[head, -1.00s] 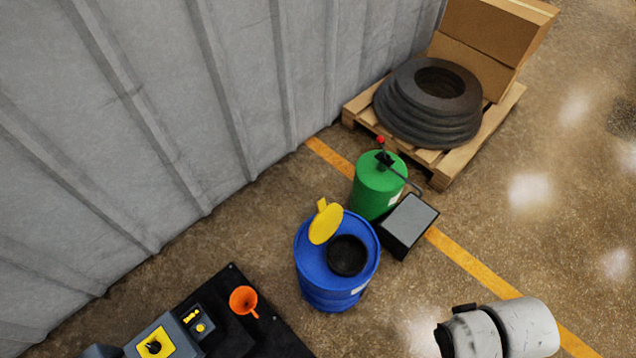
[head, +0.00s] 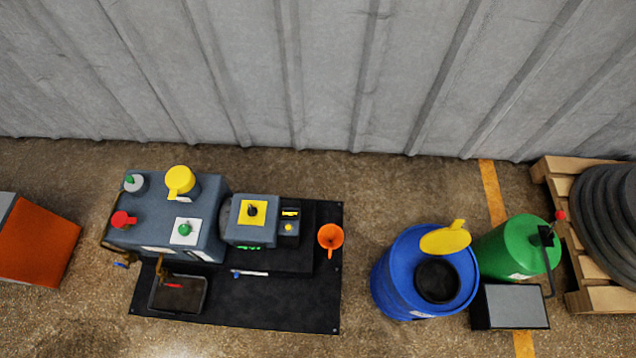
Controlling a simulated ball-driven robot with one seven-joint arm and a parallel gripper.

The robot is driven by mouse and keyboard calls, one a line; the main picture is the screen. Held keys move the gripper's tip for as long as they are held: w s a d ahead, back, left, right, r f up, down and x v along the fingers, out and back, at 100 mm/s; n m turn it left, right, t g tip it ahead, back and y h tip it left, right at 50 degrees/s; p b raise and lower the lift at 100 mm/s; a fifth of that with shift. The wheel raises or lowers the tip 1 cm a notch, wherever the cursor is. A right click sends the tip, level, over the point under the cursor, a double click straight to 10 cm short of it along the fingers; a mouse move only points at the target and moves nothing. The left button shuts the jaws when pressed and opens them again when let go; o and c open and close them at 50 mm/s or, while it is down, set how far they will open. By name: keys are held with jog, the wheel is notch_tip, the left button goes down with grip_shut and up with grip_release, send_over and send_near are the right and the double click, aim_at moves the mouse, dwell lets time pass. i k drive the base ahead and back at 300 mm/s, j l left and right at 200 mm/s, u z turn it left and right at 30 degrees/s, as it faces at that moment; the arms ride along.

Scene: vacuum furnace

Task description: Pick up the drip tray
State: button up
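The drip tray (head: 195,312) is a dark, shallow rectangular tray at the lower left of the head view. It sits on the black base plate (head: 290,312), in front of the grey pump (head: 207,222). A small red mark or object shows inside it, and a brownish fitting overhangs its back edge. My gripper is not in view.
An orange funnel (head: 331,237) stands at the plate's right end. A blue drum (head: 392,283) with an open yellow lid, a green drum (head: 510,245) and a dark box (head: 509,307) stand to the right. An orange box (head: 38,243) is at far left. A grey wall runs behind.

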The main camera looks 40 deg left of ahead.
aim_at(189, 299)
jog(key=u, duration=1.2)
jog(key=k+u, duration=0.5)
jog(key=u, duration=0.15)
jog(key=k+j+u, duration=0.1)
jog(key=k+u, duration=0.25)
jog(key=z, duration=1.8)
jog(key=j+u, duration=0.1)
jog(key=u, duration=1.7)
